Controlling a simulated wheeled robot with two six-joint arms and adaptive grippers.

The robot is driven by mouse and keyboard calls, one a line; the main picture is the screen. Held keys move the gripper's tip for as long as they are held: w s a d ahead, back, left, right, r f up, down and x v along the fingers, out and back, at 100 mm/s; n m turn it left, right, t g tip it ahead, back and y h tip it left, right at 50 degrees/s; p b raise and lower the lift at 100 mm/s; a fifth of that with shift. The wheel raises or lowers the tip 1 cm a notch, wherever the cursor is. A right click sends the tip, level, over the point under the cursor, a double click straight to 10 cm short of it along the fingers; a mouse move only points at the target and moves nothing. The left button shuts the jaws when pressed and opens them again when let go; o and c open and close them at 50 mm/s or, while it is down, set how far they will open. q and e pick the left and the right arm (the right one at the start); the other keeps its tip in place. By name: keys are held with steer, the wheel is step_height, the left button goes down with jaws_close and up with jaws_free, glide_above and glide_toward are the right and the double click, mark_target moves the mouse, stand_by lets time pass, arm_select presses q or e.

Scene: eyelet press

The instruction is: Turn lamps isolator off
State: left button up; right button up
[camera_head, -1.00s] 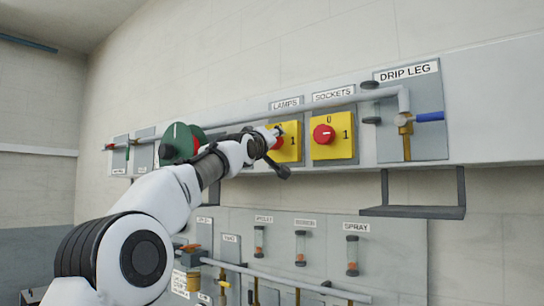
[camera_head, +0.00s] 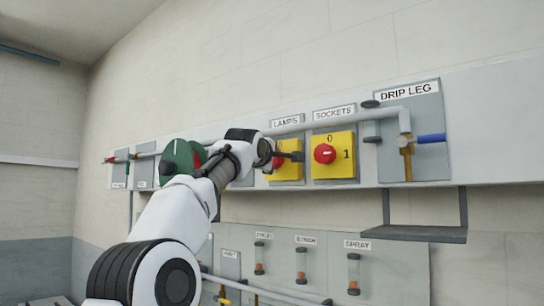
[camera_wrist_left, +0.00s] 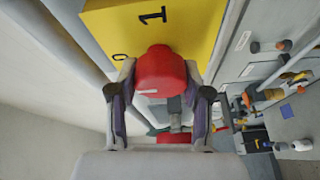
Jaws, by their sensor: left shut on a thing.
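The lamps isolator is a yellow plate (camera_head: 287,174) under a LAMPS label, with a red knob (camera_head: 278,162) partly hidden by my gripper. In the left wrist view the knob (camera_wrist_left: 162,72) sits between the two fingers, and its white mark points left, to the side where the 0 is printed. The 1 is at the top of the yellow plate (camera_wrist_left: 190,30) there. My left gripper (camera_head: 288,156) is shut on the knob, one finger on each side. My right gripper is not in view.
The sockets isolator (camera_head: 333,169) is close to the right, its red knob uncovered. Further right is the drip leg panel (camera_head: 427,165) with a blue-handled valve. A green round part (camera_head: 178,158) is left, behind my arm. A grey shelf (camera_head: 415,233) hangs below right.

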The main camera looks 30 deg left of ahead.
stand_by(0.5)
arm_select(q)
steer(key=o, duration=1.2)
steer(key=shift+w, duration=0.1)
steer(key=shift+c, duration=0.2)
steer(key=shift+s, duration=0.4)
steer(key=v, duration=0.6)
steer(key=shift+s+d, duration=0.2)
steer(key=shift+d, duration=0.05)
steer(key=shift+s, duration=0.15)
